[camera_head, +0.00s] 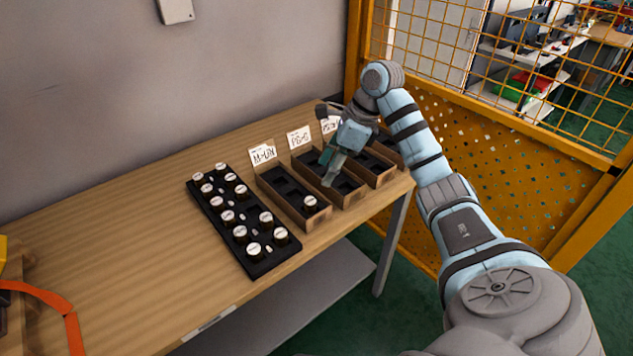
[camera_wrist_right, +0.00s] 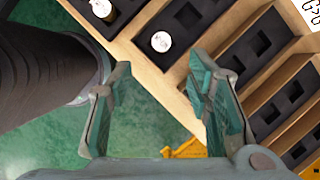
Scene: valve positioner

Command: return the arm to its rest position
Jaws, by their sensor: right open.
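My right arm (camera_head: 462,228) reaches in from the lower right in the head view. Its gripper (camera_head: 330,168) hangs over the middle of the wooden boxes. In the right wrist view the gripper (camera_wrist_right: 155,105) has its two fingers spread apart with nothing between them. The fingertips are close to the front edge of the boxes in that picture. My left gripper does not show.
A black tray (camera_head: 207,200) with several white-topped parts lies on the wooden table (camera_head: 110,250). The labelled left box (camera_head: 268,190) holds one such part (camera_head: 310,203). A yellow mesh fence (camera_head: 510,185) stands close on the right. The table's left half is mostly clear.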

